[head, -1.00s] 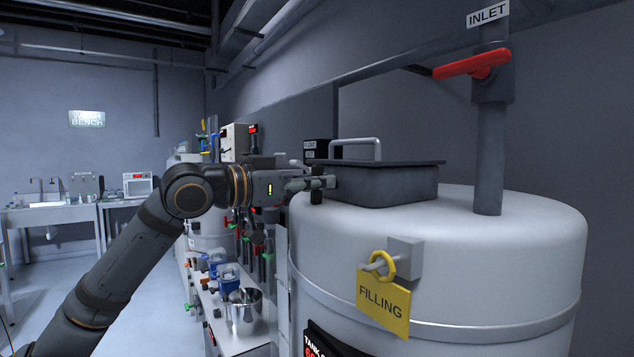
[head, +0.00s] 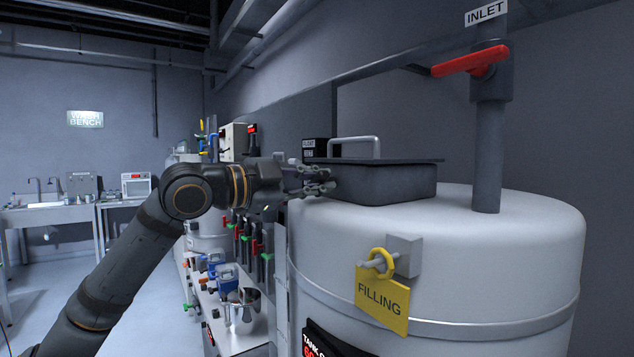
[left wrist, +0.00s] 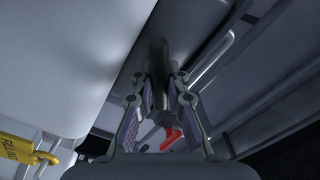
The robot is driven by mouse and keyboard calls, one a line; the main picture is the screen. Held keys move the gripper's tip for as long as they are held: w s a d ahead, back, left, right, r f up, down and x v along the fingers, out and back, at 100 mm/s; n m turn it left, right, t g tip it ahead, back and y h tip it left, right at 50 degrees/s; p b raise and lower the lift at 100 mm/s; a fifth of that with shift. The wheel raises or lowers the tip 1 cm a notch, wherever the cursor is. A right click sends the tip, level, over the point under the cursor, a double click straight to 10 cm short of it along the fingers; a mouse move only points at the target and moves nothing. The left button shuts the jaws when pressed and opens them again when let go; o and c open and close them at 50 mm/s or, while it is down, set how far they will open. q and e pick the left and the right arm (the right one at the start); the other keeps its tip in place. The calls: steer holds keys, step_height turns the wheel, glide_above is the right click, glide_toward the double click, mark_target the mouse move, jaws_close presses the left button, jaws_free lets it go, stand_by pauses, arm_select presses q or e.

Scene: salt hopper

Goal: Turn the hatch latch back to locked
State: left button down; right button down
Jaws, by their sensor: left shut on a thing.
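The hatch (head: 390,184) is a dark box-like cover with a grey bar handle (head: 352,142), on top of the white tank (head: 450,270). Its lid looks closed. My left gripper (head: 322,182) is at the hatch's left side. In the left wrist view its two fingers (left wrist: 160,95) are closed on a dark, rounded lever, the hatch latch (left wrist: 157,58). In the head view my fingers hide the latch, so I cannot tell whether its angle is the locked one. My right gripper is not in view.
A yellow FILLING tag (head: 382,301) hangs on the tank front. Lower left, a bench holds a steel pot (head: 240,310). Open floor lies further left.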

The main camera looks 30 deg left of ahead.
arm_select(q)
steer(key=m, duration=0.5)
steer(key=shift+d+f+m, duration=0.1)
steer(key=shift+f+m, duration=0.1)
steer(key=shift+m, duration=0.5)
steer(key=c, duration=1.3)
jaws_free()
